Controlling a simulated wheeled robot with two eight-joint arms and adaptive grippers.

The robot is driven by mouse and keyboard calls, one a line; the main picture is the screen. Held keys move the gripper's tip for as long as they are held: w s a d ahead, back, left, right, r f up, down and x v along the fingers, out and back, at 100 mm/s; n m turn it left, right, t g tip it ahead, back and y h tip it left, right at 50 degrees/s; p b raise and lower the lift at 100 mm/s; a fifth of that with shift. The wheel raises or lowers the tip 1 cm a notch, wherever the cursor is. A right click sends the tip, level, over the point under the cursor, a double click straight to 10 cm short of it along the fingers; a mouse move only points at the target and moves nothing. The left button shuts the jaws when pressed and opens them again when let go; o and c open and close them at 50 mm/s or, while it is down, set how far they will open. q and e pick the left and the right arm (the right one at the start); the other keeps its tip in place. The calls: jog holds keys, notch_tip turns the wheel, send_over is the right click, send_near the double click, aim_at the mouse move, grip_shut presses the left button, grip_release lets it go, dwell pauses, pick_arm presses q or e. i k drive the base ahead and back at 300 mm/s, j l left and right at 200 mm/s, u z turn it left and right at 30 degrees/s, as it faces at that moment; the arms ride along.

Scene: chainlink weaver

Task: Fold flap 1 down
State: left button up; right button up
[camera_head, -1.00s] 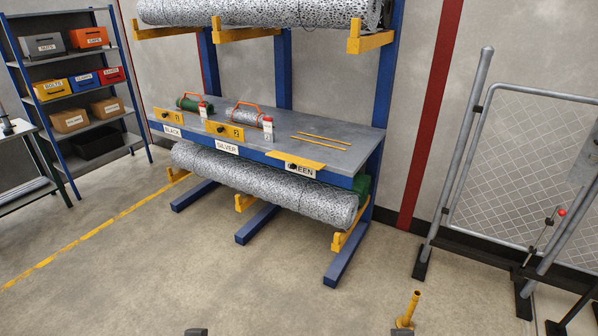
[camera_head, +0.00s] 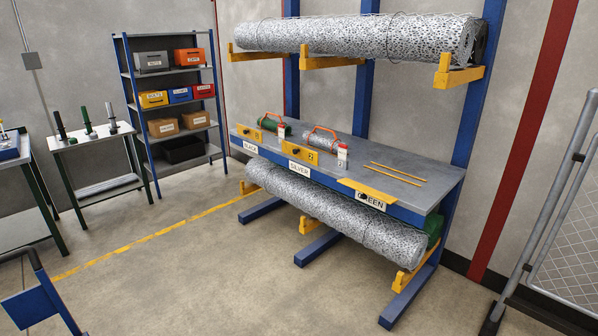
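Three yellow flaps sit along the front edge of the rack's grey shelf (camera_head: 400,178). The left flap (camera_head: 266,126), above the BLACK label, stands upright; its mark is too small to read surely. The middle flap (camera_head: 297,146), above the SILVER label (camera_head: 300,169), stands upright and carries a 2. The right flap (camera_head: 366,188), by the GREEN label (camera_head: 371,200), lies nearly flat over the shelf edge, with no number legible. Neither of my grippers is in view.
Mesh rolls lie on the rack above (camera_head: 350,40) and below (camera_head: 340,218) the shelf. Two yellow rods (camera_head: 398,174) lie on the shelf. A bin rack (camera_head: 132,105) and tool tables stand left, a mesh gate (camera_head: 570,250) right. The floor (camera_head: 190,275) in front is clear.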

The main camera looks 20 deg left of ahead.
aim_at(252, 133)
jog(key=u, duration=0.5)
jog(key=i+j, duration=0.1)
jog(key=i, duration=0.95)
jog(key=i+j+z, duration=0.1)
jog(key=i+j, duration=0.2)
jog(key=i, duration=0.2)
jog(key=i+j, duration=0.35)
jog(key=i, duration=0.15)
jog(key=i+j, duration=0.15)
jog(key=j, duration=0.2)
jog(key=i+j+z, duration=0.1)
jog(key=j, duration=0.3)
jog(key=i+j, duration=0.2)
jog(key=j, duration=0.2)
jog(key=i+j+z, duration=0.15)
jog(key=j, duration=0.2)
jog(key=i+j, duration=0.15)
jog(key=j, duration=0.25)
jog(key=i+j+z, duration=0.1)
jog(key=j, duration=0.3)
jog(key=i+j, duration=0.15)
jog(key=j, duration=0.25)
